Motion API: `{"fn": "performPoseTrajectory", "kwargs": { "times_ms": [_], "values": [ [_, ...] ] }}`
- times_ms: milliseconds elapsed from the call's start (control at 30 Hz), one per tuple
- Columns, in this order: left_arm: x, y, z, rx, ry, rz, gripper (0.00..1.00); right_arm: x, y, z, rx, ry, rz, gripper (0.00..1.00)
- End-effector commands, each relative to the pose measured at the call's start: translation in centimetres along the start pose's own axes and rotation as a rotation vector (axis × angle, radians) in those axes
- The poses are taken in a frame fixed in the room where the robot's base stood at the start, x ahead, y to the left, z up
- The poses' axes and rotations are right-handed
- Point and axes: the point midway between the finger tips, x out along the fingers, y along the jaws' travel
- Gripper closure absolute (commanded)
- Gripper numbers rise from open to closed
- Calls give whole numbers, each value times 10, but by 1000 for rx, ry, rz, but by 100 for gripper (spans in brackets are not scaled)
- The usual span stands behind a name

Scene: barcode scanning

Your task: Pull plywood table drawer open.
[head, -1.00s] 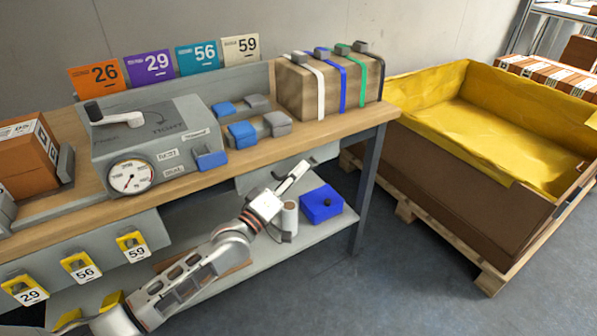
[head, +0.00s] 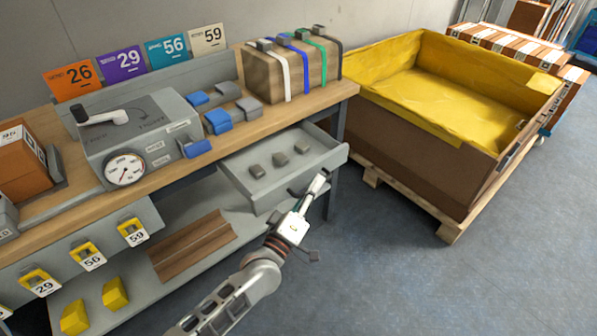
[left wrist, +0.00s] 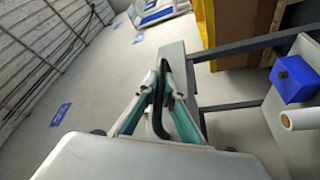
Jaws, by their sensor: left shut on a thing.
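The plywood table (head: 200,150) has a grey drawer (head: 238,182) under its right end. My right gripper is in neither view.
A brown crate (head: 415,150) with yellow lining stands on a pallet to the right. The floor in front of it is clear. A lower shelf (head: 165,300) holds brown boards and yellow blocks. A blue box (left wrist: 295,80) and a white roll (left wrist: 300,118) show in the wrist view.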

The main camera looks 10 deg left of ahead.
Motion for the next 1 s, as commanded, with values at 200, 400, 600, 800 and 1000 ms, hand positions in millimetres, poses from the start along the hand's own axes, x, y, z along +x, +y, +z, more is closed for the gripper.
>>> {"fn": "performPoseTrajectory", "kwargs": {
  "times_ms": [200, 400, 600, 800, 1000],
  "values": [
    [-8, 13, 17, 0, 2, 1, 100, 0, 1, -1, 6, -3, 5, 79],
    [-10, 16, 22, -1, 2, -1, 100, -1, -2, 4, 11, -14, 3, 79],
    [-10, 15, 23, -1, 1, -1, 100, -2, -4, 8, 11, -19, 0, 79],
    [-10, 15, 23, -1, 1, -1, 85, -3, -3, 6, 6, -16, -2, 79],
    [-10, 15, 23, 0, 1, -1, 85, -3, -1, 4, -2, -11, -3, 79]
  ]
}}
